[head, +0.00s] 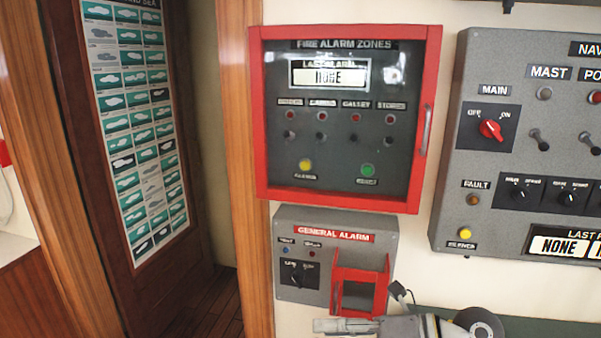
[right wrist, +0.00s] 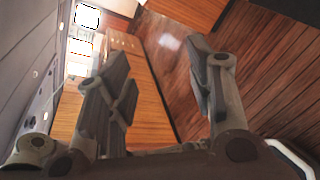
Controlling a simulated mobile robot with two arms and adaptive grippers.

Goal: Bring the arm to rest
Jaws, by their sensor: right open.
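My right gripper (right wrist: 158,65) is open in the right wrist view, with its two fingers well apart and nothing between them. Wooden floor and wood-panelled furniture lie beyond the fingers. In the head view part of my right arm and gripper (head: 345,326) shows at the bottom edge, just below the general alarm box (head: 292,262). It is cut off by the frame, and I cannot tell whether it touches anything. My left gripper is not in view.
A red-framed fire alarm panel (head: 260,130) hangs above the alarm box, its glass door appearing shut. The alarm box has a red guard (head: 345,273). A grey navigation light panel (head: 480,85) is at right. A poster (head: 140,120) hangs at left.

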